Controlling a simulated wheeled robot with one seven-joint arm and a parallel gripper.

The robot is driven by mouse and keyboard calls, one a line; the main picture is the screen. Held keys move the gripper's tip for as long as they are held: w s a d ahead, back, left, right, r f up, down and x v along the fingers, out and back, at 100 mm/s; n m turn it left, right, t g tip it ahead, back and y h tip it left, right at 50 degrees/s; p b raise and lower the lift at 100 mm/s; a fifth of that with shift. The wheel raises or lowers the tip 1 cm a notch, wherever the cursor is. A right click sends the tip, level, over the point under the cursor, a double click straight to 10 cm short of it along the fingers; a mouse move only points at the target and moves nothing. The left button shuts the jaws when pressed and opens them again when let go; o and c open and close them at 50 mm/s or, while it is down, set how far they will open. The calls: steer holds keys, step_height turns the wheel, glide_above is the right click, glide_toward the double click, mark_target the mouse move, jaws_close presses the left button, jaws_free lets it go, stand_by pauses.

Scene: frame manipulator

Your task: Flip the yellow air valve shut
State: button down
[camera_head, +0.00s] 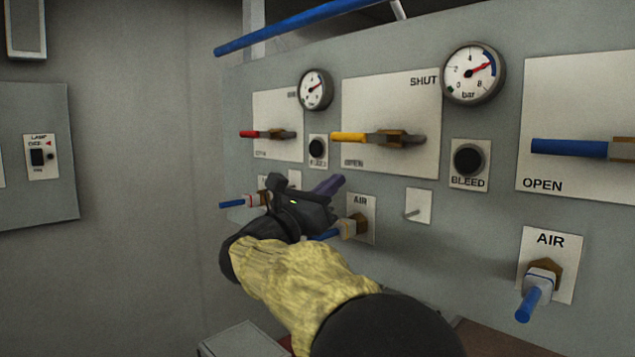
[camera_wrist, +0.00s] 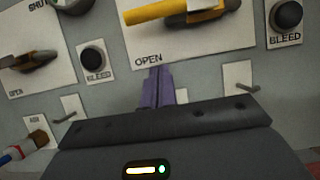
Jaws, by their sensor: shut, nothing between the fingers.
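The yellow air valve handle (camera_head: 349,137) lies level on a white plate (camera_head: 405,90), pointing left from its brass body. The plate reads OPEN at lower left, below the handle, and SHUT at upper right. In the wrist view the yellow handle (camera_wrist: 152,12) crosses the top, with OPEN printed below it. My gripper (camera_head: 335,184) is shut and empty, below the handle and apart from it. Its purple fingers (camera_wrist: 158,75) point up at the plate's lower edge in the wrist view, just below OPEN. Whether they touch the panel cannot be told.
A red-handled valve (camera_head: 250,134) is left and a blue-handled one (camera_head: 565,147) right. Gauges (camera_head: 473,73) and black bleed knobs (camera_head: 468,160) sit between plates. Blue hose fittings, including one under AIR (camera_head: 535,295), stick out below. A blue pipe (camera_head: 290,26) runs above.

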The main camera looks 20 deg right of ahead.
mark_target(356, 138)
steer(key=shift+w+d+r+p, duration=0.25)
steer(key=shift+d+r+p, duration=0.35)
steer(key=shift+p, duration=0.05)
steer(key=shift+w+d+r+p, duration=0.2)
steer(key=shift+d+r+p, duration=0.35)
steer(key=shift+d+p, duration=0.05)
steer(key=shift+s+a+r+p, duration=0.1)
steer(key=shift+a+r+p, duration=0.1)
steer(key=shift+r+p, duration=0.5)
steer(key=shift+a+r+p, duration=0.15)
steer(key=shift+r+p, duration=0.55)
steer(key=shift+d+m+b, duration=0.2)
steer(key=shift+m+b, duration=0.1)
steer(key=shift+b, duration=0.2)
